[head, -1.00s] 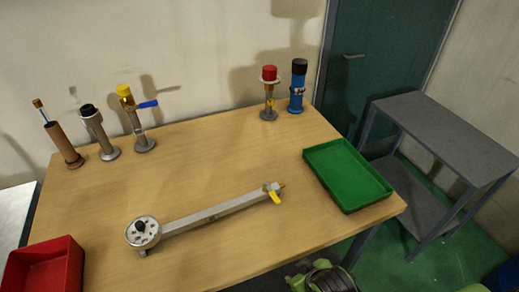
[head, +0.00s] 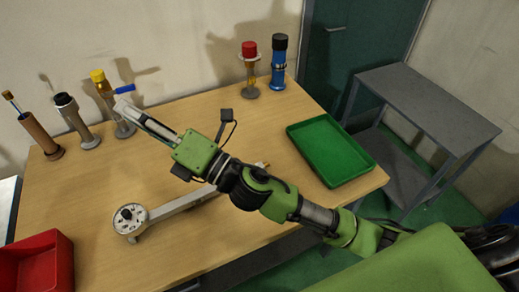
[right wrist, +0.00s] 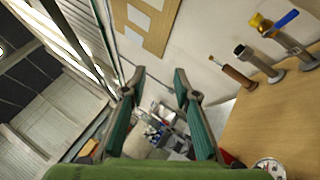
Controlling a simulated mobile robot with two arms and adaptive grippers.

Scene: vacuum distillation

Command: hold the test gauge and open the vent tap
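The test gauge (head: 130,217) is a round pale dial with a dark centre knob, lying on the table at one end of a long grey bar (head: 180,204). Its edge shows at the bottom of the right wrist view (right wrist: 268,168). My right gripper (head: 128,108) is above the table's back left, up and away from the gauge. In the right wrist view its fingers (right wrist: 156,84) are spread with nothing between them. My left gripper is out of view.
Upright fittings stand along the back: a brown tube (head: 40,136), a black-topped one (head: 77,120), a yellow-capped one with blue lever (head: 113,103), a red-topped one (head: 250,70) and a blue one (head: 279,62).

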